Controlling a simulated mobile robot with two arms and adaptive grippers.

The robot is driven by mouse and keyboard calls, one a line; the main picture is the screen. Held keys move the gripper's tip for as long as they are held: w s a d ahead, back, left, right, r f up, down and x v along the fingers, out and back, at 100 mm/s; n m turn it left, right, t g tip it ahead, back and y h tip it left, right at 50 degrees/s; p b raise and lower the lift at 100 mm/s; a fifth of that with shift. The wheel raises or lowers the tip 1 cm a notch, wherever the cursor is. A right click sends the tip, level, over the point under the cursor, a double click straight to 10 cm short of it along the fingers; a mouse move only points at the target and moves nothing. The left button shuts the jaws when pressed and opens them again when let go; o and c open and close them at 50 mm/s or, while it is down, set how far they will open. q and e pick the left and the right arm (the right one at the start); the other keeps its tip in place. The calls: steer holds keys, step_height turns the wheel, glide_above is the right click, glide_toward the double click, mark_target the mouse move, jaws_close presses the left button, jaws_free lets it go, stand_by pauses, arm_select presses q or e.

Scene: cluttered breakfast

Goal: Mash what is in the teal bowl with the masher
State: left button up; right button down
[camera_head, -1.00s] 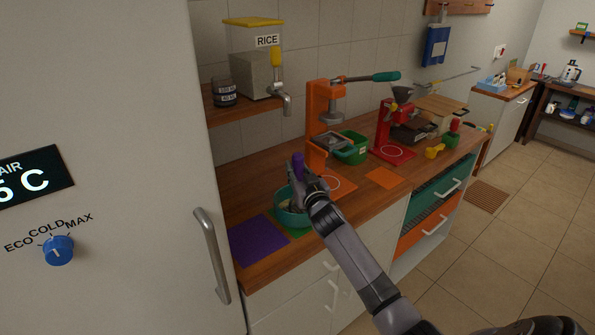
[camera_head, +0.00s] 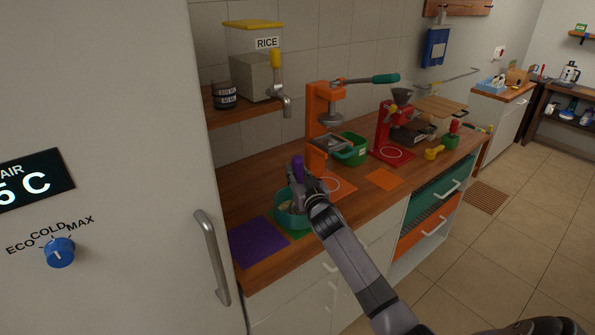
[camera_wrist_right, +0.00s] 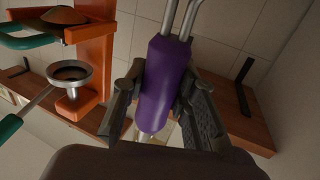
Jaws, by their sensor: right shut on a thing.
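The teal bowl (camera_head: 291,218) stands on a green mat (camera_head: 300,235) near the counter's front edge, with pale contents (camera_head: 287,207) partly showing inside. My right gripper (camera_head: 302,184) is above the bowl and is shut on the masher's purple handle (camera_head: 298,168). The purple handle (camera_wrist_right: 166,85) also fills the middle of the right wrist view, between the two fingers of my right gripper (camera_wrist_right: 165,100), with metal rods (camera_wrist_right: 180,18) at one end. My gripper and arm hide the masher's head and part of the bowl in the head view. My left gripper is not in view.
A purple mat (camera_head: 258,243) lies left of the bowl. An orange press (camera_head: 322,125) stands behind it, beside a green bin (camera_head: 350,150). A red machine (camera_head: 388,135) is farther right. A rice dispenser (camera_head: 254,70) sits on the shelf. An orange mat (camera_head: 384,179) lies bare.

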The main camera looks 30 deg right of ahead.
mark_target(300, 165)
steer(key=shift+f, duration=0.8)
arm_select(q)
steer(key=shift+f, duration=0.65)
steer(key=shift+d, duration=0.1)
arm_select(e)
steer(key=shift+f, duration=0.15)
step_height(300, 165, up, 6)
steer(key=p, duration=0.5)
steer(key=shift+f, duration=0.1)
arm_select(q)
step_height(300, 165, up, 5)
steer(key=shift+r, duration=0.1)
